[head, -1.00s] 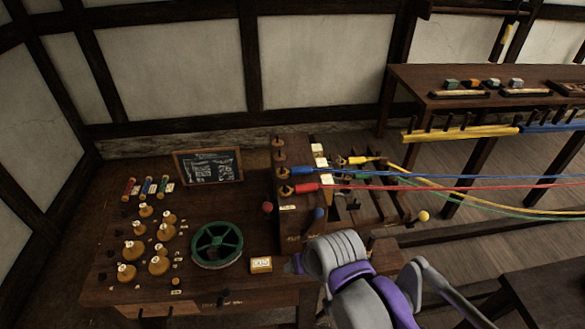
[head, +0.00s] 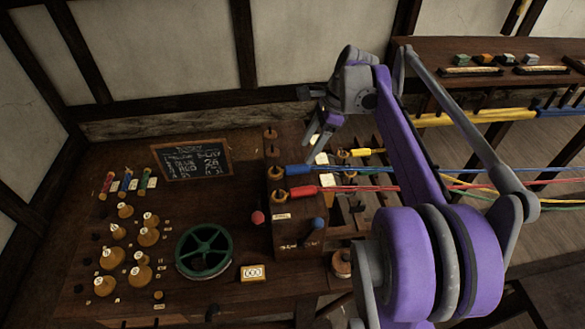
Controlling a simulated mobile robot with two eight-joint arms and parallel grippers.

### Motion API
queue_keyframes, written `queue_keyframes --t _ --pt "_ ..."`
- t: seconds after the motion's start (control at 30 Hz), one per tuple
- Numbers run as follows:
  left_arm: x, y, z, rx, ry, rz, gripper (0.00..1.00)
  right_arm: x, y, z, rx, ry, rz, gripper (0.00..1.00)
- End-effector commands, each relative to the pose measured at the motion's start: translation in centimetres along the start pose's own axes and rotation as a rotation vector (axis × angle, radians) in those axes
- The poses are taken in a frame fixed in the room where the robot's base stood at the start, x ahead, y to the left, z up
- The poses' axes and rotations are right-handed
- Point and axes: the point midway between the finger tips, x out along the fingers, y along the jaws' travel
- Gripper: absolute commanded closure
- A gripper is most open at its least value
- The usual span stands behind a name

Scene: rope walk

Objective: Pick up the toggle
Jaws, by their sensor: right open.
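My right gripper (head: 318,136) hangs open and empty over the far right part of the wooden bench, with its fingers pointing down. It is just above and behind the dark wooden block (head: 290,238) that carries the rope hooks. I cannot tell for sure which piece is the toggle. Small turned wooden pieces (head: 270,134) stand at the back of the block, left of my gripper, apart from it. My right arm hides part of the bench and ropes to the right. My left gripper is not in view.
Blue (head: 292,170), red (head: 300,193) and yellow (head: 367,153) rope ends sit on hooks, their ropes running right. A green wheel (head: 204,251), a chalkboard (head: 192,159), a counter (head: 253,273) and several wooden bobbins (head: 148,236) occupy the bench. A rear table (head: 500,90) stands right.

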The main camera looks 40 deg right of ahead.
Motion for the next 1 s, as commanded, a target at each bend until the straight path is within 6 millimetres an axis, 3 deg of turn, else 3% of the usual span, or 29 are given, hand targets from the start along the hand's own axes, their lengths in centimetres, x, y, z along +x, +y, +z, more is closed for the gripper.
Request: queue_keyframes --t 0.27,0.53,0.83,1.0 --pt "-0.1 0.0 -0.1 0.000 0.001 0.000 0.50 2.5 0.1 0.2 -0.004 0.001 -0.002 0.33" --pt "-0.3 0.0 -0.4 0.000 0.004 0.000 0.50 6.2 0.4 0.5 -0.004 0.001 -0.001 0.33" --pt "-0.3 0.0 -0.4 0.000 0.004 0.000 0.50 6.7 0.4 0.5 -0.003 0.001 -0.001 0.33" --pt "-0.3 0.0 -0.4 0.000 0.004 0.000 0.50 6.7 0.4 0.5 -0.004 0.001 -0.001 0.63"
